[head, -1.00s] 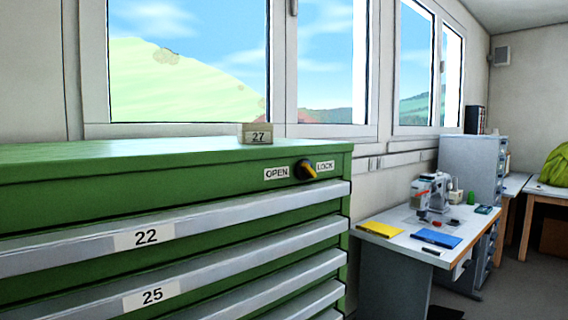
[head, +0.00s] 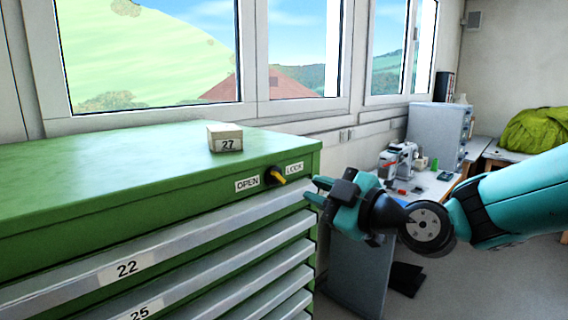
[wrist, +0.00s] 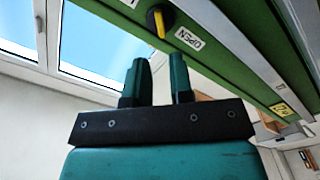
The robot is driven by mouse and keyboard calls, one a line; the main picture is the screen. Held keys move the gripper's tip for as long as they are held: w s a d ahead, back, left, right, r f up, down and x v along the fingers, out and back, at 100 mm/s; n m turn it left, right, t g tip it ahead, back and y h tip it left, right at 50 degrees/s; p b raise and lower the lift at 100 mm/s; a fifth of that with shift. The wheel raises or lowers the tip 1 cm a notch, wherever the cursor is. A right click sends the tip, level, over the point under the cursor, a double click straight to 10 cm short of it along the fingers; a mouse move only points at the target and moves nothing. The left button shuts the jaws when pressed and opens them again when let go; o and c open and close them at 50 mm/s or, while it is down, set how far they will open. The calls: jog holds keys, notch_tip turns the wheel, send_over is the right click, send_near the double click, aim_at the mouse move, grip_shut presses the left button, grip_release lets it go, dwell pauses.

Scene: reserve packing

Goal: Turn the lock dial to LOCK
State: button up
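The lock dial (head: 272,178) is a black round knob with a yellow bar, on the top front of the green cabinet (head: 150,204). It sits between an OPEN label (head: 247,184) on its left and a LOCK label (head: 294,168) on its right. Which label the bar points to is not clear. The dial also shows at the top of the wrist view (wrist: 152,22), beside the OPEN label (wrist: 188,39). My gripper (head: 316,190) is to the right of the dial, apart from it. In the wrist view its two fingers (wrist: 158,66) are parted, with nothing between them.
A small box marked 27 (head: 226,138) stands on the cabinet top. Grey drawer fronts marked 22 (head: 127,268) and 25 (head: 140,313) lie below the dial. A white table (head: 432,186) with a sewing machine (head: 398,158) stands behind my arm. Windows line the wall behind.

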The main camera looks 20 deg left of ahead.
aim_at(281, 178)
jog(key=p+x, duration=0.4)
jog(key=x, duration=0.4)
jog(key=shift+w+a, duration=0.15)
jog(key=shift+a, duration=0.1)
jog(key=shift+c, duration=0.2)
grip_shut()
